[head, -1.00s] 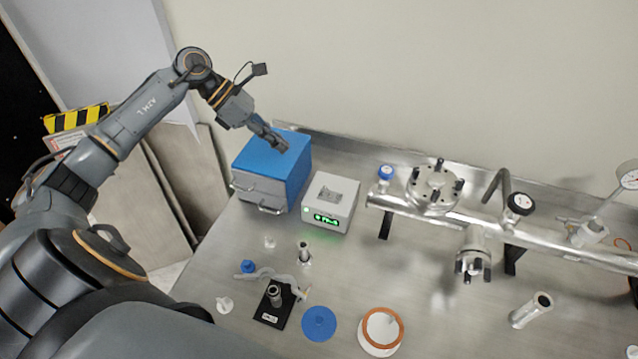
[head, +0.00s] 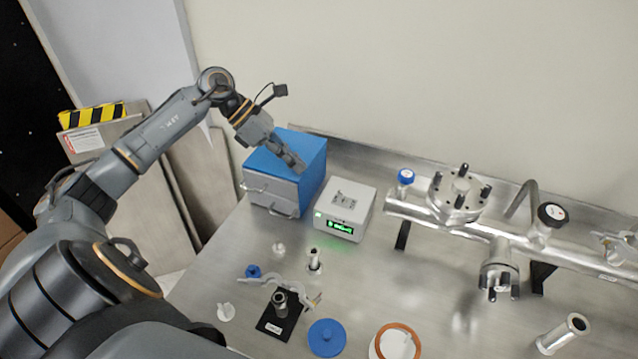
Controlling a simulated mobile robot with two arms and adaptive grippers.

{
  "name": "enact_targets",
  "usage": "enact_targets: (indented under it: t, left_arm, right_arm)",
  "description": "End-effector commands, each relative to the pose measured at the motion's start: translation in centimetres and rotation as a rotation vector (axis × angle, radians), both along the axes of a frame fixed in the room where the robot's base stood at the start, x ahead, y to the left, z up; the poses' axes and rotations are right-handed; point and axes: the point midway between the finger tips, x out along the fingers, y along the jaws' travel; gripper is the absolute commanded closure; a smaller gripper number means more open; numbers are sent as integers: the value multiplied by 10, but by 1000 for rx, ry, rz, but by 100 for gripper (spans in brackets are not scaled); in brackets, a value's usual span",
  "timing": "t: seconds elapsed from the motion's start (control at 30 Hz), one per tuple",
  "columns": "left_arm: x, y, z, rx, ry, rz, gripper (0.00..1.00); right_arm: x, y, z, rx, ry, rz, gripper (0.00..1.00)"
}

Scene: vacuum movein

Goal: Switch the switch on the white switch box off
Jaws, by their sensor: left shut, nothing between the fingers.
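The white switch box (head: 357,199) stands on the metal bench, right of the blue-topped box. Its front has a green lit display and a small bright green spot at the left, and a green glow falls on the bench before it. Its switch is too small to make out. My left gripper (head: 299,166) is shut and empty. It is over the right part of the blue box top, left of and above the white box, apart from it. My right gripper is out of view.
The blue-topped box (head: 318,154) with metal handles stands close left of the white box. A steel pipe assembly (head: 470,220) with valves runs to the right. Several small fittings and a blue disc (head: 327,338) lie in front.

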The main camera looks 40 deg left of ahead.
Motion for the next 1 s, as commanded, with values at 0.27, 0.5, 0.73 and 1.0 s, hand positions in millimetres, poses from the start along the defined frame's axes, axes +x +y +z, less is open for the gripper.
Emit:
enact_targets:
  t: [0.27,0.5,0.73,1.0]
  left_arm:
    - [11,-28,-26,-5,1,-2,100]
    - [21,-53,-56,-4,2,-1,100]
    - [26,-63,-69,-1,-1,0,100]
    - [26,-63,-71,0,0,0,100]
  right_arm:
    - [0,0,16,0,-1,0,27]
    - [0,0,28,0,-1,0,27]
    - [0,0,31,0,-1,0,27]
    - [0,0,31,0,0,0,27]
